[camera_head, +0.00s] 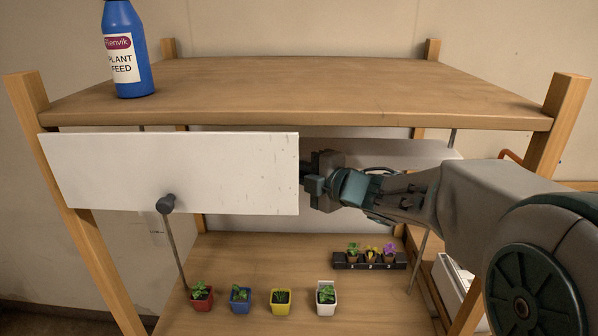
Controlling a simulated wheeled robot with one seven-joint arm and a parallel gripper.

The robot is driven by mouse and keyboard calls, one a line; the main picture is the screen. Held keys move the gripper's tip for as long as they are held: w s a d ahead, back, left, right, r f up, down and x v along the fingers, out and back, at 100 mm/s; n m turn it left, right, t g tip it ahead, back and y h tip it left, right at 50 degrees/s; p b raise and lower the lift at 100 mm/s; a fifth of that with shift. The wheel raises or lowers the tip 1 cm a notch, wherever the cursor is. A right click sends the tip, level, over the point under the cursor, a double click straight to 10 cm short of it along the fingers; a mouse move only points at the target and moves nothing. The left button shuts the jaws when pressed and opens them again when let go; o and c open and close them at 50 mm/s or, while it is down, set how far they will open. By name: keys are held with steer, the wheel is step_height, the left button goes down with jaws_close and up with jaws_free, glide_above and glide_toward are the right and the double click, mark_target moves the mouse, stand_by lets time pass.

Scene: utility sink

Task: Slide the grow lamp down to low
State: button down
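A pale hood, which looks like the grow lamp (395,153), hangs under the top shelf between two slanting metal rods. A white scuffed panel (110,172) hangs in front and hides its left part. A dark round knob (168,203) shows at the panel's lower edge, in line with the left rod (177,255); I cannot tell which it belongs to. The right rod (423,262) runs down behind my arm. My gripper (312,186) is at the panel's right end, pointing left. Its fingertips are hidden or too small, so contact and opening cannot be told.
A blue plant feed bottle (128,60) stands on the top shelf (310,90). Below, red (202,299), blue (240,300), yellow (280,302) and white (326,300) plant pots stand on the lower shelf (250,255). A dark tray (342,262) holds small flowers. Wooden posts frame both sides.

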steer(key=shift+f, duration=0.15)
step_height(320, 180, down, 20)
steer(key=b, duration=1.9)
steer(key=shift+f, duration=0.3)
steer(key=c, duration=1.4)
jaws_free()
steer(key=shift+r, duration=0.2)
steer(key=v, duration=1.4)
steer(key=shift+a, duration=0.1)
